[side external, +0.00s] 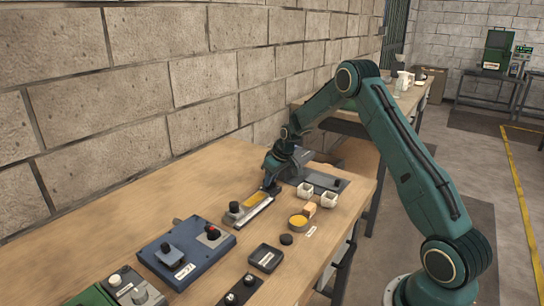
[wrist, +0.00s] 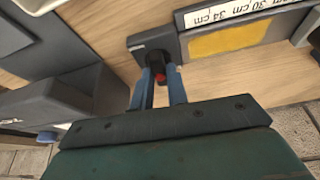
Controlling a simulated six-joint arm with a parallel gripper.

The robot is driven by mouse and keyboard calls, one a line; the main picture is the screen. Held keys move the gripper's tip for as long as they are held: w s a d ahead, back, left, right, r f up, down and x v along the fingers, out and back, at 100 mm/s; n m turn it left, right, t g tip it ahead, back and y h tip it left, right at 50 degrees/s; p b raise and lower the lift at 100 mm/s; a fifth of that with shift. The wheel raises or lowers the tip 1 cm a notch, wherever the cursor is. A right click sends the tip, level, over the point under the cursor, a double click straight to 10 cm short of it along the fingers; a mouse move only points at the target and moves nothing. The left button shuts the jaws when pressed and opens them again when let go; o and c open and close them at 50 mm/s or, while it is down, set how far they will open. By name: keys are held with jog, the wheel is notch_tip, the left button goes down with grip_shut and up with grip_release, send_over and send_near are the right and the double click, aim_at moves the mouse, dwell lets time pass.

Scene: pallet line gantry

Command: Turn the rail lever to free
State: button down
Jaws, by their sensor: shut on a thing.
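The rail (side external: 259,208) lies on the wooden bench, with a yellow panel along it. In the wrist view, its scale (wrist: 232,14) reads 30 and 34 cm beside the yellow panel (wrist: 228,39). A dark grey block (wrist: 150,44) sits at the rail's end. A small dark lever with a red part (wrist: 159,77) shows at this block, between my blue fingers. My gripper (wrist: 162,90) is shut on the lever. In the side view my gripper (side external: 271,188) is at the rail's far end, and the lever is too small to make out.
A blue box with controls (side external: 187,253) is nearer the camera. The bench is bare toward the wall.

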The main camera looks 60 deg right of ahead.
jog(key=shift+n, duration=0.4)
jog(key=c, duration=1.4)
grip_release()
jog(key=shift+r, duration=0.1)
jog(key=v, duration=1.3)
jog(key=shift+s+d+r, duration=0.1)
jog(key=shift+d+r, duration=0.05)
jog(key=shift+r, duration=0.2)
